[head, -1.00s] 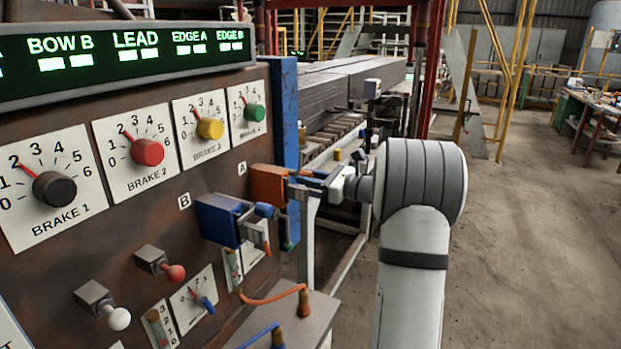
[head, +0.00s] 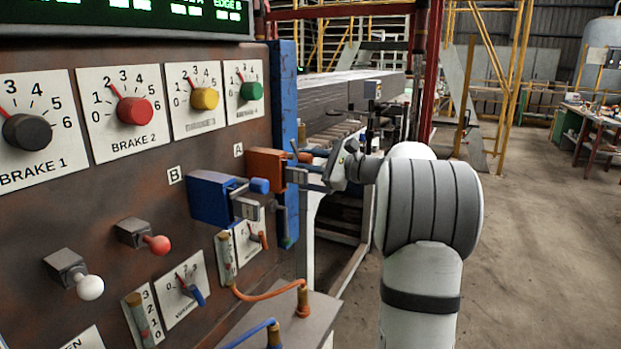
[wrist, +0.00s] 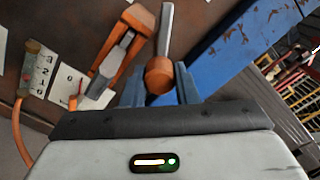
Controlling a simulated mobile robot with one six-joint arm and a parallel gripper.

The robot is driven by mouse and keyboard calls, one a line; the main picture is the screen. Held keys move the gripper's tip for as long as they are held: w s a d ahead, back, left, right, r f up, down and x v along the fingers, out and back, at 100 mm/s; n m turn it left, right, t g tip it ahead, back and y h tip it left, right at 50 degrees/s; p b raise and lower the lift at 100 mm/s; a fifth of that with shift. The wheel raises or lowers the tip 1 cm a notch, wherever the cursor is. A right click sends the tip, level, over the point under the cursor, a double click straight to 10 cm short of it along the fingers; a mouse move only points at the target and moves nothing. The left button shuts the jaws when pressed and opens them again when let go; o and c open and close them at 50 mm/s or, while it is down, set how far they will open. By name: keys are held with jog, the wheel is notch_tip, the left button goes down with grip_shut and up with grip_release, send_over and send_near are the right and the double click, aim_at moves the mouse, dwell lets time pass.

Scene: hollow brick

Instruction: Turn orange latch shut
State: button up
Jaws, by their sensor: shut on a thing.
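The orange latch is an orange box (head: 266,166) marked A on the brown panel, with a grey bar ending in an orange knob. In the wrist view the knob (wrist: 159,75) sits between the two blue-grey fingers of my gripper (wrist: 160,88), which is shut on it. The grey bar (wrist: 165,28) runs from the knob up toward the panel. An orange bracket (wrist: 137,18) shows to its left. In the head view my gripper (head: 312,170) reaches the latch from the right, and its fingers partly hide the knob.
A blue latch box (head: 211,197) marked B, with a blue knob, sits just left and below. A blue upright post (head: 285,110) stands behind the orange latch. A shelf (head: 278,312) with orange and blue cables lies below. Open floor (head: 540,240) is on the right.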

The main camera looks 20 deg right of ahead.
jog(key=n+b, duration=0.6)
jog(key=b, duration=0.2)
jog(key=shift+f, duration=0.2)
jog(key=n+b, duration=0.5)
jog(key=shift+r, duration=0.3)
jog(key=shift+n, duration=0.3)
jog(key=o, duration=0.7)
jog(key=v, duration=0.8)
jog(key=shift+w, duration=0.1)
